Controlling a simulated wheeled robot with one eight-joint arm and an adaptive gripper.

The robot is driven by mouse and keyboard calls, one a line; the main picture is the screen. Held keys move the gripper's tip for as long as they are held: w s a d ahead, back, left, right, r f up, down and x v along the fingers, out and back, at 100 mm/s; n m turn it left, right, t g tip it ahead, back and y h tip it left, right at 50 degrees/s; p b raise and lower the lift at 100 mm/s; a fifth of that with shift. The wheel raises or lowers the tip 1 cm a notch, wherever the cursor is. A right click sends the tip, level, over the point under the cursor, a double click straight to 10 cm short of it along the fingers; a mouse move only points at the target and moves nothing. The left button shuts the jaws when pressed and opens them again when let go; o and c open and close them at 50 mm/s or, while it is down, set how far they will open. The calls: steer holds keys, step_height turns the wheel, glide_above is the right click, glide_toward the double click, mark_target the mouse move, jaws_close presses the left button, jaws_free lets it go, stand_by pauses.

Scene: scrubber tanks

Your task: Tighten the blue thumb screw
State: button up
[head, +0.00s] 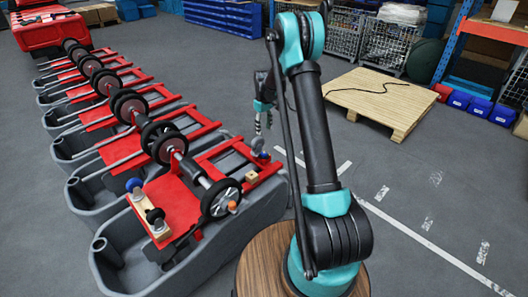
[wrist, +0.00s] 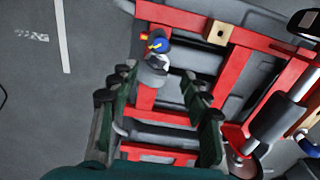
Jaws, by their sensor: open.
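A blue knob with a yellow mark (wrist: 158,45) sits on the red frame in the wrist view, just ahead of my gripper (wrist: 158,84). It also shows small in the head view (head: 264,156). A grey rounded piece (wrist: 152,74) lies against its near side, between my fingertips in the picture. My gripper is open, with one finger on each side and nothing held. In the head view my gripper (head: 263,122) hangs above the near right end of the red frame. A second blue knob (head: 134,184) stands on a wooden block at the frame's left end.
Grey scrubber tanks (head: 262,205) with red frames (head: 182,205) and black wheels stand in a row. A wooden block (head: 251,177) is near the right-hand knob. A pallet (head: 380,100) lies behind, on the right. Open floor lies right of the tanks.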

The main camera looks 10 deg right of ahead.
mark_target(264, 153)
step_height(264, 153, down, 15)
steer(key=n, duration=0.4)
steer(key=shift+s+n, duration=0.1)
steer(key=shift+n, duration=0.3)
steer(key=shift+c, duration=0.3)
jaws_close()
steer(key=shift+m, duration=0.4)
steer(key=m, duration=0.3)
steer(key=shift+m, duration=1.9)
